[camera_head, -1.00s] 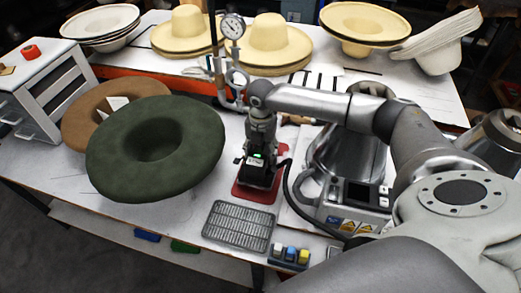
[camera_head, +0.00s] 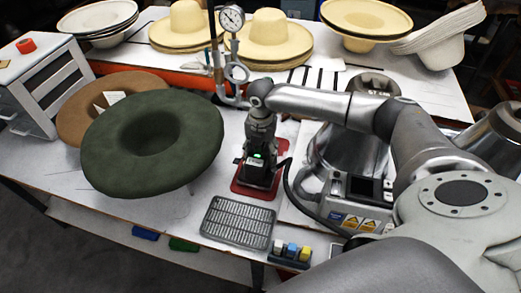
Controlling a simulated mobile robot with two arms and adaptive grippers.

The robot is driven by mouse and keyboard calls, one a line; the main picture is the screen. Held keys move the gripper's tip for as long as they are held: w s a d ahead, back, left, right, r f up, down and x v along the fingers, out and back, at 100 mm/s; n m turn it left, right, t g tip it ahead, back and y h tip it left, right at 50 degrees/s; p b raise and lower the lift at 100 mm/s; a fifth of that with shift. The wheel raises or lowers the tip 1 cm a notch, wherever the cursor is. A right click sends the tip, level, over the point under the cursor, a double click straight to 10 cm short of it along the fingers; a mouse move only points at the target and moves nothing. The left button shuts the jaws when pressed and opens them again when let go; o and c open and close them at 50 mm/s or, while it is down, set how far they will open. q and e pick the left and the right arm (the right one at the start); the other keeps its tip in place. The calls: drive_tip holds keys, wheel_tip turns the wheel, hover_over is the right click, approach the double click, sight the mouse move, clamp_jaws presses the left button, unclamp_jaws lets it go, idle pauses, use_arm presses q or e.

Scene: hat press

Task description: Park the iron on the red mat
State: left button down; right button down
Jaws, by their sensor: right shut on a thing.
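The red mat (camera_head: 240,189) lies on the white table near the middle, left of the steam unit. My right gripper (camera_head: 257,174) points down over it and is shut on the iron (camera_head: 258,182). Only a dark part of the iron shows below the gripper, which hides most of it. The iron is over the mat; I cannot tell whether it touches it. A black cable runs from beside the gripper toward the steam unit. My left gripper is not in view.
A green felt hat (camera_head: 108,165) overlaps a brown one (camera_head: 75,125) at left. A metal grid plate (camera_head: 237,222) and a small block of coloured buttons (camera_head: 290,252) lie in front. The steam unit (camera_head: 358,200) stands at right. A gauge (camera_head: 231,18) on a pipe rises behind.

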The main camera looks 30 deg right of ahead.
idle(0.5)
drive_tip(key=shift+c, duration=2.2)
unclamp_jaws()
drive_tip(key=shift+a, duration=0.1)
drive_tip(key=shift+s+f, duration=0.2)
drive_tip(key=shift+f, duration=0.1)
wheel_tip(320, 180, up, 12)
drive_tip(key=shift+r, duration=0.2)
